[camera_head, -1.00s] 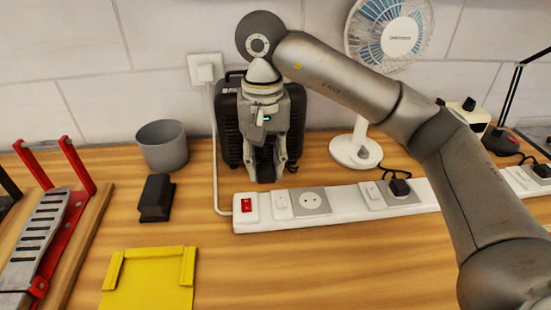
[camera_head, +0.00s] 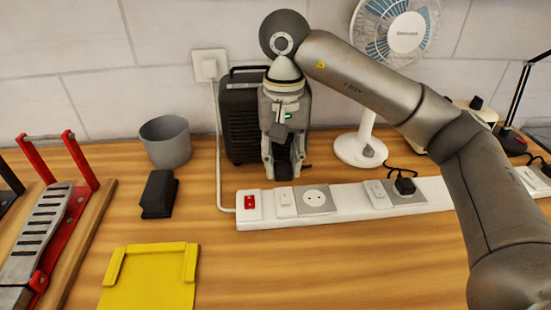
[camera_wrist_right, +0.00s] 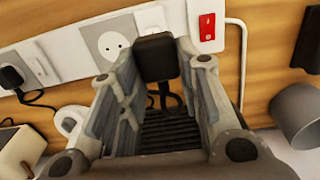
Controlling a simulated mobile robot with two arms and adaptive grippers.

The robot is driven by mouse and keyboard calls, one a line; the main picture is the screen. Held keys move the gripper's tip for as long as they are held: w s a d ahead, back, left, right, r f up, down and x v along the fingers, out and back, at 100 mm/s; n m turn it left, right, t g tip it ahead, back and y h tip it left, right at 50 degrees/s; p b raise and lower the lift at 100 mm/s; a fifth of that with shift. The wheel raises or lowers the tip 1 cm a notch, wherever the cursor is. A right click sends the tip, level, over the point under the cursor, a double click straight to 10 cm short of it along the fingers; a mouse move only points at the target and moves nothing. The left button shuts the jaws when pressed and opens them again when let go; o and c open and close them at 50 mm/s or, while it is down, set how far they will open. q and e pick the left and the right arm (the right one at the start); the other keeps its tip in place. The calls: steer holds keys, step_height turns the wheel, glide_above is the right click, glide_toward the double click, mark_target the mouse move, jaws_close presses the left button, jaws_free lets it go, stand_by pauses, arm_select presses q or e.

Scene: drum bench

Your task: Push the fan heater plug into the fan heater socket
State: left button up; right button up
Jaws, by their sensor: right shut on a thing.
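My right gripper (camera_head: 284,172) points down just behind the white power strip (camera_head: 345,205), in front of the right part of the dark fan heater (camera_head: 243,125). It is shut on a black plug (camera_wrist_right: 156,58), which shows between the fingers in the right wrist view. A cable runs from the plug toward the heater's ribbed body. An empty grey round socket (camera_head: 315,198) sits on the strip, in front and to the right of the gripper. It also shows left of the plug in the right wrist view (camera_wrist_right: 104,43). The plug is apart from this socket. My left gripper is not in view.
The strip has a red switch (camera_head: 250,202) at its left end and another black plug (camera_head: 405,186) further right. A white fan (camera_head: 360,148) stands behind it. A grey cup (camera_head: 166,142), a black block (camera_head: 158,194) and a yellow tray (camera_head: 150,290) are left.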

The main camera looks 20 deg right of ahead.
steer(key=b, duration=0.2)
glide_toward(313, 194)
steer(key=shift+w+a+f, duration=0.1)
steer(key=shift+a+f, duration=0.3)
steer(key=shift+a, duration=0.2)
steer(key=shift+d+f+b, duration=0.25)
steer(key=shift+d+b, duration=0.1)
steer(key=shift+d, duration=0.35)
steer(key=shift+f+b, duration=0.35)
steer(key=shift+f, duration=0.05)
stand_by(0.4)
steer(key=shift+f+b, duration=0.4)
steer(key=shift+f, duration=0.15)
steer(key=shift+f+b, duration=0.75)
steer(key=shift+f, duration=0.2)
steer(key=shift+a+f, duration=0.1)
steer(key=shift+f+b, duration=0.7)
steer(key=shift+f, duration=0.05)
stand_by(1.3)
